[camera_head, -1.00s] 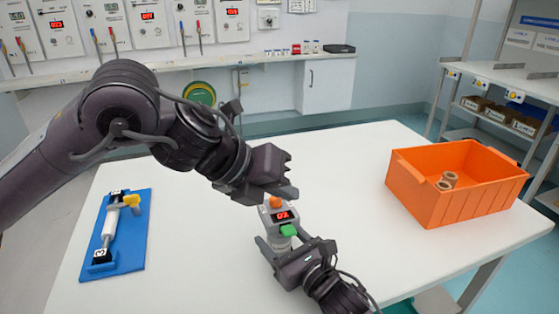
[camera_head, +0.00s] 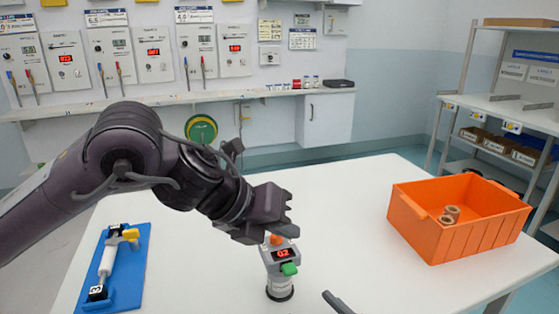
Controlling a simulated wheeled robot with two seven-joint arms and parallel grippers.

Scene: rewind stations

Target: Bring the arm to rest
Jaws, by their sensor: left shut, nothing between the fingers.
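My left gripper (camera_head: 284,214) is shut and empty. Its fingers are just above and behind the orange knob (camera_head: 276,239) of a small grey device; I cannot tell whether they touch it. The device (camera_head: 280,258) stands upright on the white table, with a red lit display, a green button (camera_head: 289,269) and a dark round base. Only one dark fingertip of my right gripper (camera_head: 337,302) shows at the bottom edge, to the right of the device and apart from it. The rest of that gripper is out of view.
An orange crate (camera_head: 455,240) with rolls (camera_head: 449,214) in it stands on the table's right side. A blue board (camera_head: 128,285) with a white cylinder and yellow handle lies on the left, near my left arm. The table (camera_head: 350,215) between device and crate is clear.

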